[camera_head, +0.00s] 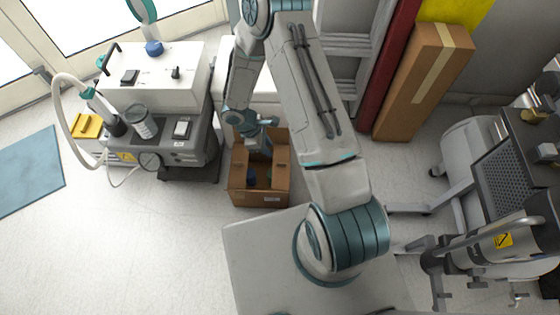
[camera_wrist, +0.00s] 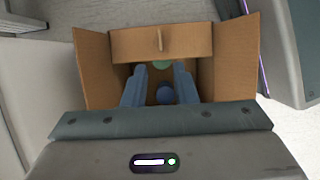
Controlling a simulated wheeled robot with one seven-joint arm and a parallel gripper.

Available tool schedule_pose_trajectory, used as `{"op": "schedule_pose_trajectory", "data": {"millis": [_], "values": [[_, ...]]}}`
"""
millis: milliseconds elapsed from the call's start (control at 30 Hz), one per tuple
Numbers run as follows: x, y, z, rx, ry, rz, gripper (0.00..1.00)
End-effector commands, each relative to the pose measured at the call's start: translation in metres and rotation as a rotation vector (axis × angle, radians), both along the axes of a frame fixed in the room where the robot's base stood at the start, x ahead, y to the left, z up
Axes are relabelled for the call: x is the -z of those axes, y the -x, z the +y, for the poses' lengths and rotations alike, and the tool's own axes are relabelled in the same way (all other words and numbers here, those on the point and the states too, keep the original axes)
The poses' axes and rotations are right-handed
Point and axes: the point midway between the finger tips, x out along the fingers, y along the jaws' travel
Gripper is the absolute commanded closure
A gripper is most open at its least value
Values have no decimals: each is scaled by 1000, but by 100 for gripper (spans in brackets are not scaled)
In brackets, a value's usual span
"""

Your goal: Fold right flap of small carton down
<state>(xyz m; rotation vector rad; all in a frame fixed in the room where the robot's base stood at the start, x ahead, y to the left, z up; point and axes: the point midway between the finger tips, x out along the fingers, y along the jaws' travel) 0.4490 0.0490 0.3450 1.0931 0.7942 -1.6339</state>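The small carton (camera_head: 262,197) is an open brown box on the floor, seen from above in the head view. In the wrist view its left flap (camera_wrist: 91,68) and right flap (camera_wrist: 239,55) stand up at the sides, and a far flap (camera_wrist: 160,42) with a small upright strip spans the top. My gripper (camera_wrist: 160,68) points into the carton's opening between the side flaps, its two blue fingers apart with nothing gripped. A green round thing (camera_wrist: 162,64) and a blue round thing (camera_wrist: 165,95) lie inside. The near edge is hidden by my gripper body.
A white and grey compressor unit (camera_head: 150,70) with a hose stands left of the carton. A tall brown carton (camera_head: 425,80) leans at the back right. Wheeled equipment (camera_head: 480,160) fills the right. The floor in front left of the carton is clear.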

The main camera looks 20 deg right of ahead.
Motion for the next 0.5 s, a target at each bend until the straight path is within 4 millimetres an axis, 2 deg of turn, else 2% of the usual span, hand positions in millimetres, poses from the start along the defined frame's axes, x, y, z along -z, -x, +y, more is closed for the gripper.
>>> {"op": "schedule_pose_trajectory", "data": {"millis": [33, 200, 500], "values": [[14, 2, -5, 0, 1, 4, 75], [49, 7, -18, 2, 1, 4, 75], [96, 12, -37, 2, 0, 2, 75]]}}
